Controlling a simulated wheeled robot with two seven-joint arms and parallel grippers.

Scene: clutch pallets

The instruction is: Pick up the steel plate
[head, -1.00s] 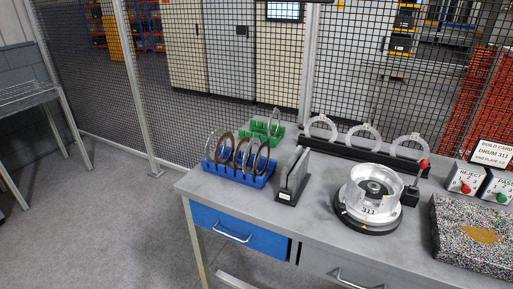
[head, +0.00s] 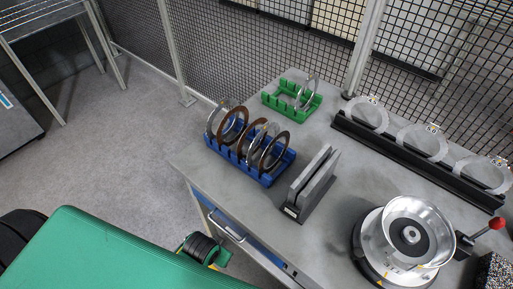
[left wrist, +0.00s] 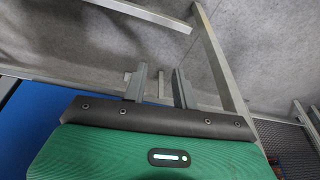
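Steel plates and brown plates stand on edge in the blue rack (head: 262,176) on the table's left part; a steel plate (head: 223,108) is at its left end. Another steel plate (head: 305,93) stands in the green rack (head: 270,99) behind. I cannot tell which one the task means. My left gripper (left wrist: 160,82) shows in the left wrist view, fingers apart with nothing between them, and no plate is in that view. In the head view my green arm is low at the left, below the table's front edge, and the fingers are not clear. My right gripper is not in view.
A grey slotted stand (head: 312,187) is right of the blue rack. A black rail (head: 400,155) holds rings. In the left wrist view, table-frame bars (left wrist: 222,60) are near my fingers. A mesh fence is behind.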

